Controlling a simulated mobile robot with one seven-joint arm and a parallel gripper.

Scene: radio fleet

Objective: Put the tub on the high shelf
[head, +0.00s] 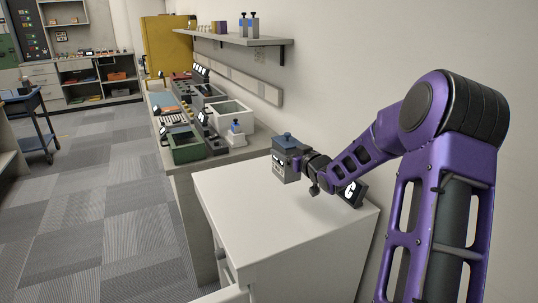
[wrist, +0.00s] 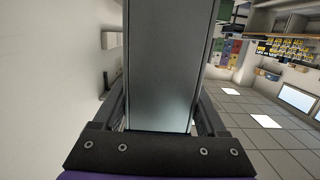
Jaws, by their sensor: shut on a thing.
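My gripper (head: 303,162) is shut on a grey box-like thing (head: 284,167) with a blue top and a pale label, which I take to be the tub. It is held upright above the white cabinet top; the gap below it is hard to judge. In the wrist view the grey-green face of the held thing (wrist: 170,70) fills the space between the two dark fingers. The high shelf (head: 222,36) is on the wall at the back, left of and above my gripper.
Small blue-grey items (head: 249,25) stand at the shelf's near end. A dark block with a white letter (head: 353,193) lies on the white cabinet (head: 250,215).

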